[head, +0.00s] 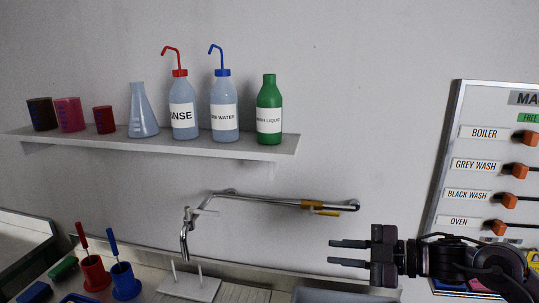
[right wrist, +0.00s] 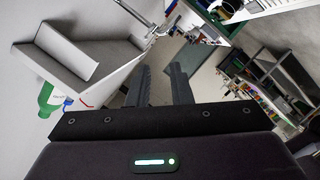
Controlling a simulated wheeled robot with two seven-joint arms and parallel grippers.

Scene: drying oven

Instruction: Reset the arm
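My right gripper (head: 348,253) shows at the lower right of the head view, its two fingers pointing left and apart with nothing between them. It hangs in front of the grey wall, left of the switch panel. Its two dark fingers (right wrist: 167,85) also show apart and empty in the right wrist view. My left gripper is not in the head view or the right wrist view.
A wall shelf (head: 200,146) holds two wash bottles, a green bottle (head: 269,110), a flask and cups. A tap (head: 255,199) stretches across below it. A switch panel (head: 480,150) stands at the right. Red and blue brush holders (head: 125,283) stand at lower left.

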